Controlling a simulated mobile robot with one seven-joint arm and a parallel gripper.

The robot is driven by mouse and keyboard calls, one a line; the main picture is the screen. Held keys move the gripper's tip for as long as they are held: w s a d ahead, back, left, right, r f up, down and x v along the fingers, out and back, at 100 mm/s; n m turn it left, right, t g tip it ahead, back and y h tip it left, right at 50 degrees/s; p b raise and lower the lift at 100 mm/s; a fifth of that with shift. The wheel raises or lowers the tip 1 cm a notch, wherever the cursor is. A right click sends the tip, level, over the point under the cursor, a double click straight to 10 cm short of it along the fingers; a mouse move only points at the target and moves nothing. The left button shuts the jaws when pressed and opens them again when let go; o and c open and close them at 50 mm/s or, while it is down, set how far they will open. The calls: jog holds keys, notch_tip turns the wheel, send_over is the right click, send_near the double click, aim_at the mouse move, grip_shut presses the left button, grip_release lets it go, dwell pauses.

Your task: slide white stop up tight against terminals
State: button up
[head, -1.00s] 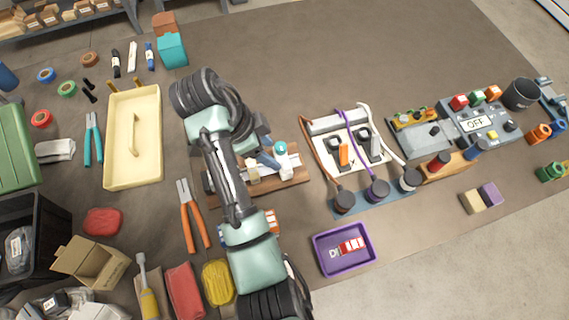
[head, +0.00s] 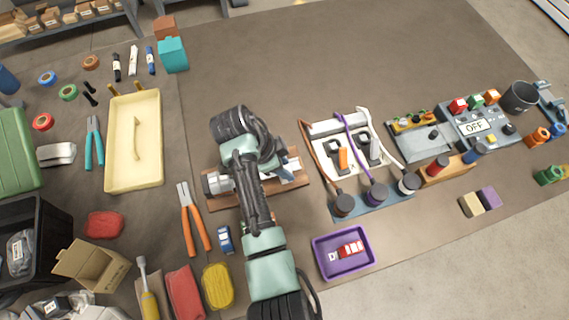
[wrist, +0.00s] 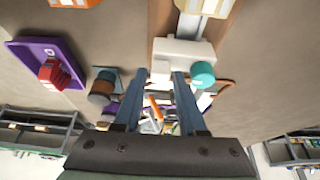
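The white stop (wrist: 175,52) with its teal knob (wrist: 202,74) sits on a metal rail (wrist: 190,25) on a brown board (wrist: 162,22) in the wrist view. A cream terminal piece (wrist: 205,7) is at the top edge, with bare rail between it and the stop. In the head view my arm covers most of the board (head: 220,201), and the stop and fingertips are hidden.
A purple tray (head: 318,250) with a red-and-white block stands in front right of the board. A cable panel (head: 322,160) is to the right. Orange pliers (head: 190,222) and a blue block (head: 225,239) lie left of my arm.

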grip_shut()
dwell(1.1)
